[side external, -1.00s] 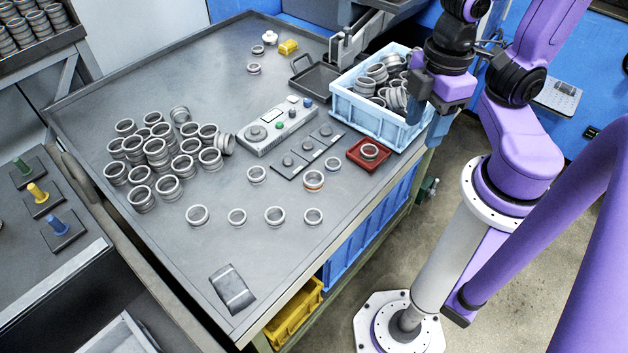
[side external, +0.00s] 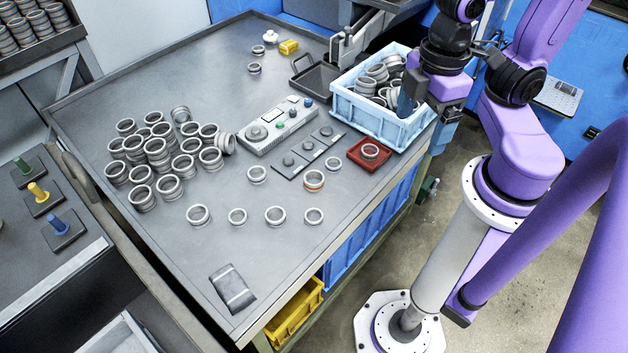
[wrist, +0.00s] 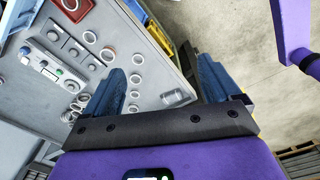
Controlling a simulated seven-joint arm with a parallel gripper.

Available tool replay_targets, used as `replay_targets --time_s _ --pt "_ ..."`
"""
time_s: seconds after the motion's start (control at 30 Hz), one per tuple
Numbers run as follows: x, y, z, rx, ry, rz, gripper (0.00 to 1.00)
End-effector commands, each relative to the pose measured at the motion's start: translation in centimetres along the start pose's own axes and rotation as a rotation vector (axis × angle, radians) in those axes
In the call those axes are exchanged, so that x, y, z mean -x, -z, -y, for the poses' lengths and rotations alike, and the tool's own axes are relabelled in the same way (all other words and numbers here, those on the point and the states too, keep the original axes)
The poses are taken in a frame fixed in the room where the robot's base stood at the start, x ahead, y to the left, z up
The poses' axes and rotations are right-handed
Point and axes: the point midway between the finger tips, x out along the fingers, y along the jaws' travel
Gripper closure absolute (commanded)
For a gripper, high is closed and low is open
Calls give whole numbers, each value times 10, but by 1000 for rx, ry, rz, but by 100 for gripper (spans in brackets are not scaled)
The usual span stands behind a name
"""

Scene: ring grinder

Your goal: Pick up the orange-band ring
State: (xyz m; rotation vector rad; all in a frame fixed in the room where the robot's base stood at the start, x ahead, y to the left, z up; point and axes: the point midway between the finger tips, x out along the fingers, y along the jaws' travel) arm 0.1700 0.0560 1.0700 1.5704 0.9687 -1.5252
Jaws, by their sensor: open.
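The orange-band ring (side external: 314,181) lies on the grey table near its right edge, below the row of dark square pads. It is grey with an orange stripe around its side. A ring in the matching place shows in the wrist view (wrist: 107,54), where its stripe is too small to tell. My gripper (side external: 420,130) is open and empty, with blue fingers. It is above the right end of the light blue crate and the table edge, up and to the right of the ring and well apart from it.
The light blue crate (side external: 350,112) full of rings and the red tray (side external: 382,164) with one ring are between my gripper and the orange-band ring. Plain rings, including one (side external: 313,216), lie nearby. A control box (side external: 268,137) is up-left. The front table is mostly clear.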

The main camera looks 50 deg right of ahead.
Motion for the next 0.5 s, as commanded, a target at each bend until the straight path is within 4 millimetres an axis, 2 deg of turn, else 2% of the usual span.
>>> replay_targets --time_s 0.17,0.5 --pt "-13 25 -23 37 -2 9 10" --pt "-52 74 -86 148 -3 18 10"
